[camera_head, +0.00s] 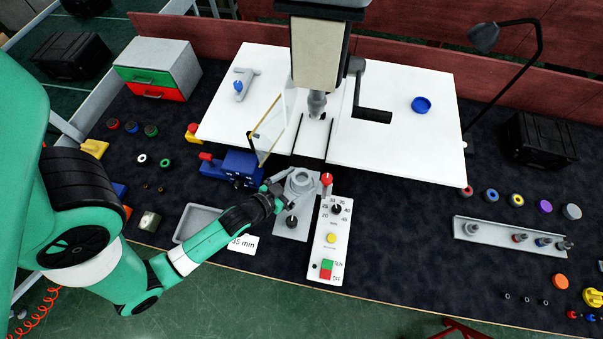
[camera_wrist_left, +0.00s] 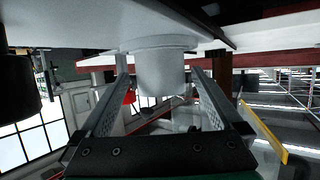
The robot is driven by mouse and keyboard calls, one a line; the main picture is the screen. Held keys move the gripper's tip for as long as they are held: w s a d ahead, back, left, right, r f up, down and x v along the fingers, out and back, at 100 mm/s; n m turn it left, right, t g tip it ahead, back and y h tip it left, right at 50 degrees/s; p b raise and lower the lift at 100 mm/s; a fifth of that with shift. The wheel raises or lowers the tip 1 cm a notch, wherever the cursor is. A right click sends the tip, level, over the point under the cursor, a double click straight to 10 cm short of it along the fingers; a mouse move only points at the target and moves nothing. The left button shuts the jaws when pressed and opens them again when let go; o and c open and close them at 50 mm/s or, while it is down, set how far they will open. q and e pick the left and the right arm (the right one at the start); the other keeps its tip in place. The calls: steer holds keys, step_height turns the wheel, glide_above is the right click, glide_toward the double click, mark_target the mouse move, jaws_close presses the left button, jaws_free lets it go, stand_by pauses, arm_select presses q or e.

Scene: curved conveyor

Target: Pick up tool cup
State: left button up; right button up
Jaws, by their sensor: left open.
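The tool cup (camera_head: 301,181) is a round light-grey cup on a grey plate in front of the press machine. In the left wrist view the cup (camera_wrist_left: 165,72) shows between the two fingers, with the picture turned so that the surface is at the top. My left gripper (camera_head: 288,183) reaches in from the left at the cup's near left side. Its fingers are open, one on each side of the cup. I cannot tell whether they touch it. My right gripper is not in view.
A control panel (camera_head: 330,240) with a red knob stands close right of the cup. A grey tray (camera_head: 198,222) and a blue vise-like block (camera_head: 238,166) lie left. The white machine table (camera_head: 420,140) is behind. A rack with several tools (camera_head: 512,236) stands right.

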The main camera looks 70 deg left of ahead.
mark_target(306, 176)
arm_select(q)
steer(key=x, duration=0.5)
steer(key=shift+w+a+r, duration=0.1)
steer(key=shift+r, duration=0.05)
steer(key=c, duration=1.6)
